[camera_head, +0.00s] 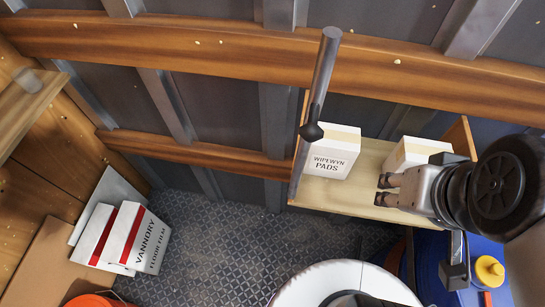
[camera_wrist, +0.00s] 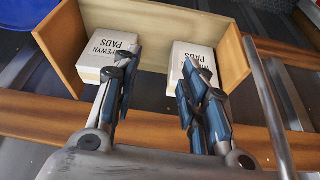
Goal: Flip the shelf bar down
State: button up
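The shelf bar (camera_head: 322,75) is a grey metal rod. It stands up at a tilt along the left end of the wooden shelf (camera_head: 355,192), with a dark round knob (camera_head: 311,131) partway along it. In the wrist view the bar (camera_wrist: 270,110) runs along the right side, outside the fingers. My gripper (camera_head: 382,190) is over the right part of the shelf, apart from the bar and to its right. In the wrist view my gripper's fingers (camera_wrist: 160,65) are spread with nothing held between them.
A WypeWyn pads box (camera_head: 332,155) and a second white box (camera_head: 415,152) stand on the shelf. A wooden beam (camera_head: 200,45) runs behind the bar. Below are a blue container with a yellow cap (camera_head: 490,270), a white round drum (camera_head: 345,275) and floor film boxes (camera_head: 135,237).

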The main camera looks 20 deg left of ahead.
aim_at(310, 132)
jog(key=u, duration=1.1)
jog(key=k+u, duration=0.25)
jog(key=k+j, duration=0.05)
